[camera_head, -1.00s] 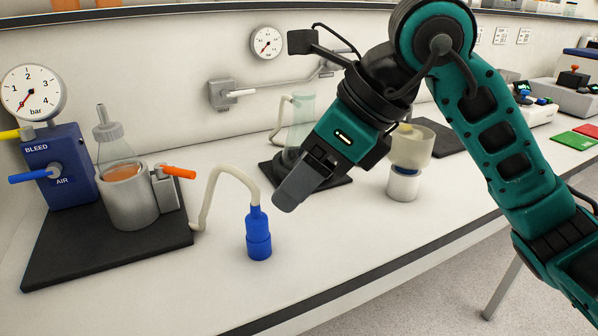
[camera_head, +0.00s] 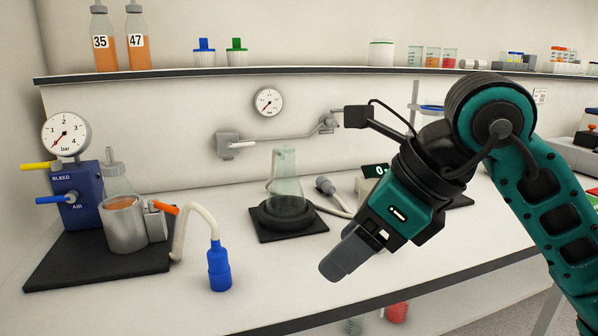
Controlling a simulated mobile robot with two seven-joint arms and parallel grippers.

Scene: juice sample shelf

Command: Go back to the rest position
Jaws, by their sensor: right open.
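My right gripper (camera_head: 352,255) hangs over the front part of the bench at the centre right, pointing down and left. My right arm comes in from the right edge. My left gripper is not in view.
A blue connector (camera_head: 219,268) on a pale hose stands on the bench (camera_head: 200,312). A glass flask (camera_head: 286,180) stands on a black base behind. A metal cup (camera_head: 124,228) and blue valve block (camera_head: 78,200) sit left. The shelf (camera_head: 330,73) holds bottles. The front middle is clear.

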